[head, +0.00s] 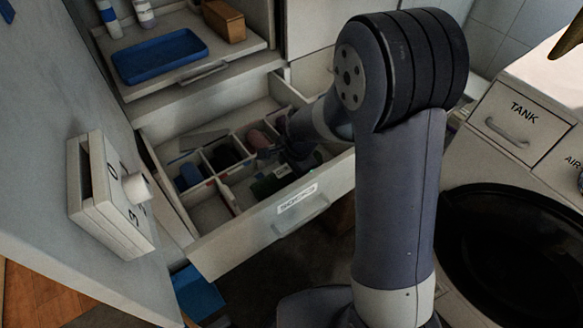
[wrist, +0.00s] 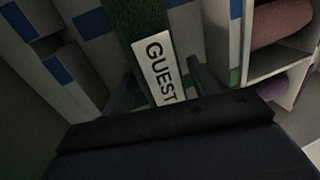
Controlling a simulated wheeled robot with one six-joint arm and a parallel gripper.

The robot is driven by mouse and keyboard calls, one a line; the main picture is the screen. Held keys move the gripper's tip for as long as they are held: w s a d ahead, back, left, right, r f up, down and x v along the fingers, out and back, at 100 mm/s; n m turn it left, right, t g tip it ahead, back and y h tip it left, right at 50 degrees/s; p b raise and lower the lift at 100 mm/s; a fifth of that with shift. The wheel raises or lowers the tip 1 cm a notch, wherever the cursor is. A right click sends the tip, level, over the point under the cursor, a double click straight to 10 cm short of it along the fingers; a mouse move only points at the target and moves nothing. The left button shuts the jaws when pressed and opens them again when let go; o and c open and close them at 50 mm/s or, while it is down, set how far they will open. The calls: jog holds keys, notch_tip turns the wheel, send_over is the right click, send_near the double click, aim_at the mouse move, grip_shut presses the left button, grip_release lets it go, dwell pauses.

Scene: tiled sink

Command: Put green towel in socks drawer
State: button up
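The socks drawer (head: 235,238) is pulled out, with a label on its front that looks like "SOCKS". Its inside is split into compartments. The green towel (head: 266,187) is low in the drawer near the front panel. In the wrist view the green towel (wrist: 148,20) carries a white "GUEST" tag. My gripper (head: 284,150) reaches down into the drawer beside the towel. In the wrist view the fingers of my gripper (wrist: 162,75) stand apart, one on each side of the tagged towel. Whether they press on it I cannot tell. The fingertips are partly hidden.
Other compartments hold a pink roll (wrist: 282,22), a purple roll (wrist: 272,88) and dark and blue items. A shelf with a blue tray (head: 160,56) and wooden box (head: 223,20) stands above. A washing machine (head: 500,165) is right. A boxy wall piece (head: 110,195) juts out left.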

jog(key=shift+o, duration=1.3)
jog(key=shift+r, duration=0.1)
jog(key=p+v, duration=0.2)
jog(key=v, duration=1)
jog(key=shift+c, duration=0.5)
